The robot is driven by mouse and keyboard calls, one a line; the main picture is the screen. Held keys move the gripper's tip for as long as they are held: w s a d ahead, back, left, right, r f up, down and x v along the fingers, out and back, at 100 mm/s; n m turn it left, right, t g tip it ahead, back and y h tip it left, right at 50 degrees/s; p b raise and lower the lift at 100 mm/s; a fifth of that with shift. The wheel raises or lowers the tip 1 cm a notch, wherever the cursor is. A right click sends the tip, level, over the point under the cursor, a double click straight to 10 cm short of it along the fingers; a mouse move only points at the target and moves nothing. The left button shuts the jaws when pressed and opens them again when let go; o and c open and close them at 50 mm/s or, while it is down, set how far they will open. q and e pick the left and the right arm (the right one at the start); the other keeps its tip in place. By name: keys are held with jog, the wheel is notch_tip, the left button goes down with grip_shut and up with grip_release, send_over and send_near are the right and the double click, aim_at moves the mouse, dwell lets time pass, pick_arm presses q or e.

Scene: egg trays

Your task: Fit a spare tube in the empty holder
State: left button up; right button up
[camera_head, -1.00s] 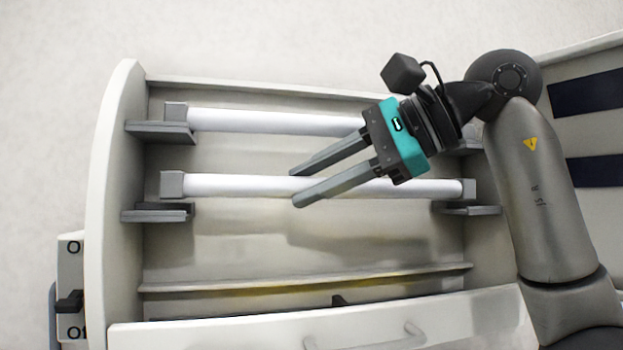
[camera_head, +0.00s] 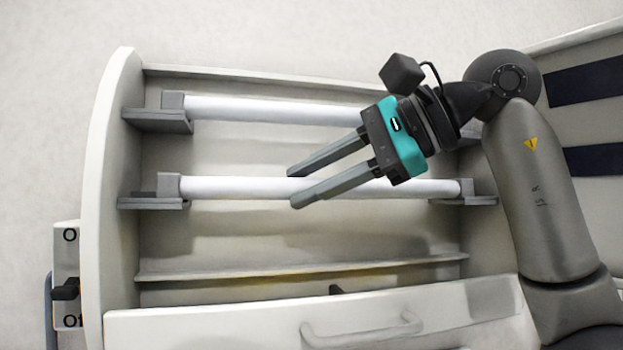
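A long white lower tube (camera_head: 245,188) with grey end caps lies level across the cabinet, and its ends are at the lower left bracket (camera_head: 152,204) and lower right bracket (camera_head: 482,201). I cannot tell whether it is fully seated. My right gripper (camera_head: 291,187) is at the middle of this tube. My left gripper is not in view.
The pale cabinet has a raised left wall (camera_head: 108,170) and a ledge (camera_head: 300,270) below the tubes. A front panel with a handle (camera_head: 362,330) lies at the bottom. A switch (camera_head: 66,288) is on the outer left side.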

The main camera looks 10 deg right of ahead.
jog(key=o, duration=0.5)
jog(key=b+v, duration=0.1)
jog(key=v, duration=0.6)
jog(key=shift+s+d+r, duration=0.15)
jog(key=shift+s+d, duration=0.05)
